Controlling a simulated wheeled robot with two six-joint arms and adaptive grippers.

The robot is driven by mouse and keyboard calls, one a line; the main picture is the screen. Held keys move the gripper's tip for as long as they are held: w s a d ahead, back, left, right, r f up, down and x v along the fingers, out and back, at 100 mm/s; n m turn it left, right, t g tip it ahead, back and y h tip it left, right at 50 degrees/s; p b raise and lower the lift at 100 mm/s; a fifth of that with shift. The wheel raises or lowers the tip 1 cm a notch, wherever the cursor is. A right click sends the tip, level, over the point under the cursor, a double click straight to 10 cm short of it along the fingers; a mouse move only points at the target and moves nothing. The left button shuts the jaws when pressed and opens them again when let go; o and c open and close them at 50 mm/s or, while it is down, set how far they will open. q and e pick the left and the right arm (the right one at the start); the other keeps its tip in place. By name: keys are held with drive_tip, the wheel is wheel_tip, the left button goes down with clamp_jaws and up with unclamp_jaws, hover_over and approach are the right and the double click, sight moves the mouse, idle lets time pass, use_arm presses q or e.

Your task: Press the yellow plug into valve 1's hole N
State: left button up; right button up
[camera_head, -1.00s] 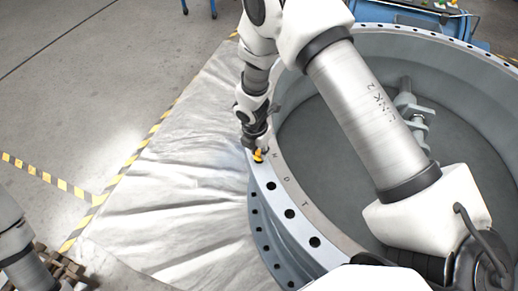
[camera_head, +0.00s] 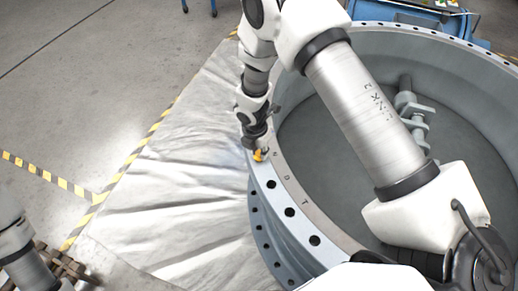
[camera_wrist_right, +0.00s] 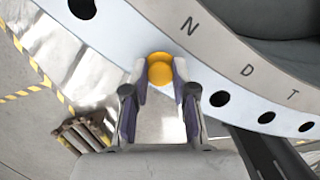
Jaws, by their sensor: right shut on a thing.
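The yellow plug (camera_head: 259,155) is at the flange rim of the large round valve (camera_head: 322,222). My right gripper (camera_head: 256,149) is shut on the plug. In the right wrist view, the yellow plug (camera_wrist_right: 160,69) shows its round top between the two fingertips of the right gripper (camera_wrist_right: 160,75). It is over the flange beside the letter N (camera_wrist_right: 190,26), in line with the row of holes. The plug and fingers hide the hole there, so I cannot tell how deep the plug sits. My left gripper is out of view; only part of that arm shows at lower left.
Open holes lie along the flange on both sides, including one by the letter D (camera_wrist_right: 220,98). A crumpled pale sheet (camera_head: 180,190) covers the floor beside the valve, with yellow-black tape (camera_head: 122,178) along it. A blue bench (camera_head: 415,14) stands behind.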

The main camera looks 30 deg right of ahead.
drive_tip(key=shift+f, duration=0.15)
drive_tip(key=shift+f+b, duration=0.35)
drive_tip(key=shift+b, duration=0.05)
drive_tip(key=o, duration=1.4)
drive_tip(key=shift+c, duration=0.2)
wheel_tip(320, 180, up, 6)
drive_tip(key=p, duration=0.6)
drive_tip(key=shift+r+p, duration=0.1)
drive_tip(key=shift+p, duration=0.2)
